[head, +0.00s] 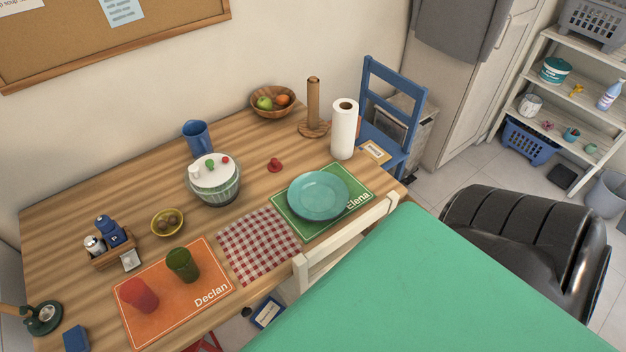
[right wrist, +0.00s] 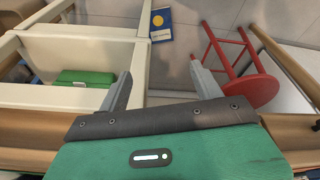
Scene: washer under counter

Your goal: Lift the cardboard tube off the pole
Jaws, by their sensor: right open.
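The brown cardboard tube (head: 313,98) stands upright on the far side of the wooden table in the head view. It is around the pole of a holder with a round wooden base (head: 314,129); the tube hides most of the pole. My right gripper (right wrist: 161,72) shows only in the right wrist view, with its two fingers apart and nothing between them. It faces a cream chair frame and the floor, away from the tube. My left gripper is not in view.
A white paper towel roll (head: 344,129) stands just right of the tube. A wooden fruit bowl (head: 273,110) is to its left. A blue chair (head: 398,85) is behind. A teal plate (head: 318,195) and a cream chair (head: 345,242) are nearer. A red stool (right wrist: 252,88) stands below.

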